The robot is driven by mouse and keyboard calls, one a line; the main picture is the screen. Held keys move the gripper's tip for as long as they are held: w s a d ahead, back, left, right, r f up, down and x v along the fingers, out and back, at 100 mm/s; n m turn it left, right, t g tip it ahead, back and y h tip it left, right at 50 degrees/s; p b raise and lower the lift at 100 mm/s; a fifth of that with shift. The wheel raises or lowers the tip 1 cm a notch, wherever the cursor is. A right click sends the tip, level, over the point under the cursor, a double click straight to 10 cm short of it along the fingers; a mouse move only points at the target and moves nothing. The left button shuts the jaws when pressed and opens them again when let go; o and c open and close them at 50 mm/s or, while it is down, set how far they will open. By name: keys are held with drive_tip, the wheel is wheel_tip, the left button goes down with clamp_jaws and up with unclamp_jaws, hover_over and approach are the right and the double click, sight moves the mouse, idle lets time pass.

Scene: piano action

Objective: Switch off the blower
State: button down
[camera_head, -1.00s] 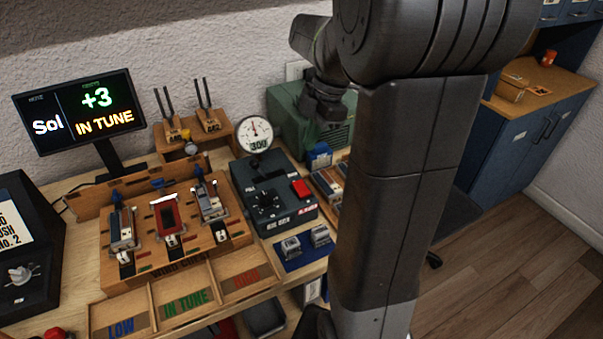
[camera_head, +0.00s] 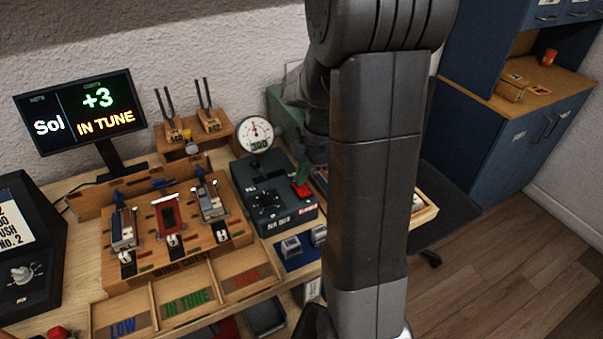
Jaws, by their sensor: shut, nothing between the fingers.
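A dark box lettered "AIR BOX" (camera_head: 290,210) stands on the bench, with a black knob (camera_head: 266,200) and a red switch (camera_head: 303,191) on its top. A small upright green piece (camera_head: 300,172) shows at the far end of the red switch. I cannot tell whether it is part of the switch. The round gauge (camera_head: 255,134) behind the box reads 300. A green housing (camera_head: 280,108), possibly the blower, is mostly hidden behind my arm. My arm stands in front of the box's right side. My gripper's fingers are hidden behind it.
A monitor (camera_head: 81,112) shows "Sol", +3 and IN TUNE. Left of the air box is a wooden rack (camera_head: 190,262) with several reed pieces. Tuning forks (camera_head: 206,105) stand behind it. Sorting trays (camera_head: 185,302) line the front.

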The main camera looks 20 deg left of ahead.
drive_tip(key=shift+w+a+f+h, duration=0.1)
drive_tip(key=shift+f+h, duration=0.2)
drive_tip(key=shift+s+d+r, duration=0.2)
drive_tip(key=shift+s+d, duration=0.3)
drive_tip(key=shift+d, duration=0.15)
